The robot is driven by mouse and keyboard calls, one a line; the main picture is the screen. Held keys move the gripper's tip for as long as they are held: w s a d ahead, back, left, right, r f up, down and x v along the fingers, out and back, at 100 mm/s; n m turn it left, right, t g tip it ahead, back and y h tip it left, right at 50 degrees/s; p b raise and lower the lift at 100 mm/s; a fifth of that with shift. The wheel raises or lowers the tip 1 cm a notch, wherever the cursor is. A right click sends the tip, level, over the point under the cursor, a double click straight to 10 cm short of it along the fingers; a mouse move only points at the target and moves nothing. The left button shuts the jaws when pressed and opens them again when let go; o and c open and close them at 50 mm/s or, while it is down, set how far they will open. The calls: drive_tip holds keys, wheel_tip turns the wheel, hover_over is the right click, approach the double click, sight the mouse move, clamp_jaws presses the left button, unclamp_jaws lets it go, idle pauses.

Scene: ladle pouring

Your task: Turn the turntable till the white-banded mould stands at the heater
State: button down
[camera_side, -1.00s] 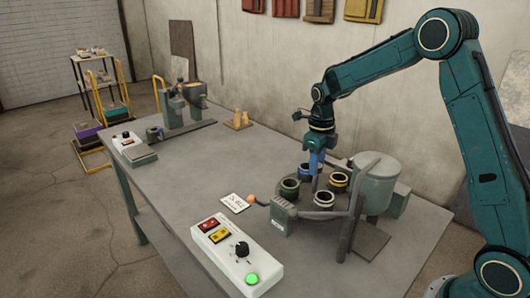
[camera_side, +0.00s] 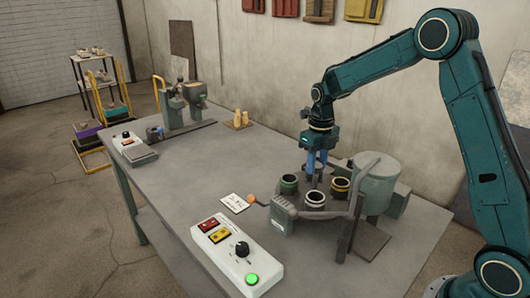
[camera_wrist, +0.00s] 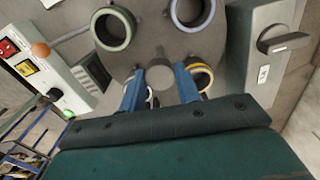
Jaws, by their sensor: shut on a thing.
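The turntable (camera_side: 327,212) carries dark moulds in a ring. The white-banded mould (camera_side: 315,199) stands at its front in the side view. The green-banded mould (camera_side: 289,183) is to its left and the yellow-banded mould (camera_side: 340,185) to its right. In the wrist view, a grey-blue-rimmed mould (camera_wrist: 192,14) stands at the far side. My gripper (camera_side: 316,170) points down at the turntable's middle, its blue fingers shut on the central knob (camera_wrist: 160,77). I cannot tell for sure which part is the heater; a ribbed grey block (camera_side: 283,208) stands at the front left.
A grey cylinder (camera_side: 376,183) stands close on the right, with a curved frame at the turntable's edge. An orange-knobbed handle (camera_side: 251,198) sticks out left beside a white card (camera_side: 236,203). The control box (camera_side: 236,252) is in front. The table's middle left is clear.

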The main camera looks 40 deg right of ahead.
drive_tip(key=shift+r, duration=0.1)
drive_tip(key=c, duration=1)
unclamp_jaws()
wheel_tip(320, 180, up, 14)
drive_tip(key=shift+f, duration=0.1)
